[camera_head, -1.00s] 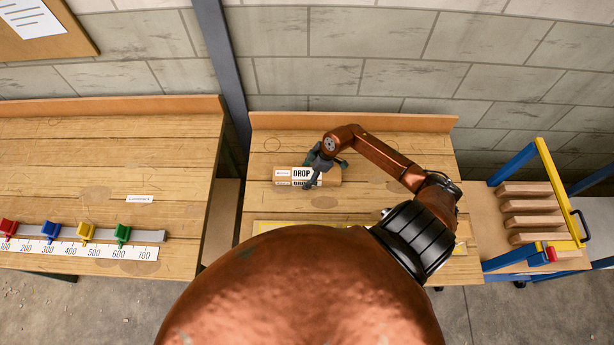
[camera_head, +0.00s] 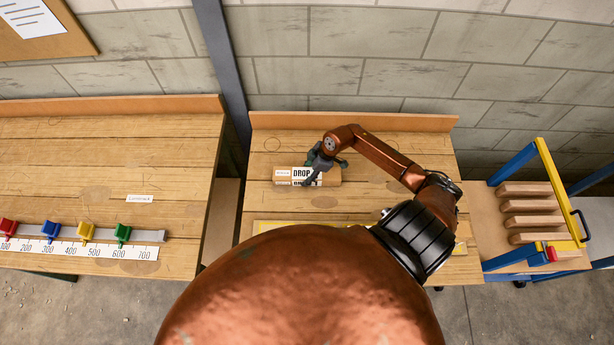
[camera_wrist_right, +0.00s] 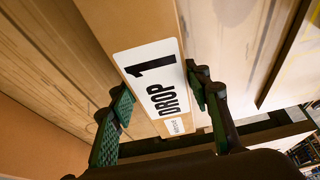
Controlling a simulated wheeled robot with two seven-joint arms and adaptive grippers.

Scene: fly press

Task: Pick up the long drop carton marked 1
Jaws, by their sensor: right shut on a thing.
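The long drop carton (camera_head: 329,177) is a brown box with a white label reading "DROP" on the right-hand bench. In the right wrist view the carton (camera_wrist_right: 107,20) shows its label "DROP 1" close up, between green finger pads. My right gripper (camera_head: 313,178) is shut on the carton, with one finger on each side; it also shows in the right wrist view (camera_wrist_right: 165,108). In the head view the gripper covers part of the carton. I cannot tell whether the carton is clear of the bench top. My left gripper is in no view.
The right-hand bench (camera_head: 290,220) has a low back board and a yellow-edged strip near its front. The left bench (camera_head: 60,150) holds a numbered scale (camera_head: 90,249) with coloured sliders. A blue and yellow trolley (camera_head: 545,190) with wooden bars stands at the right.

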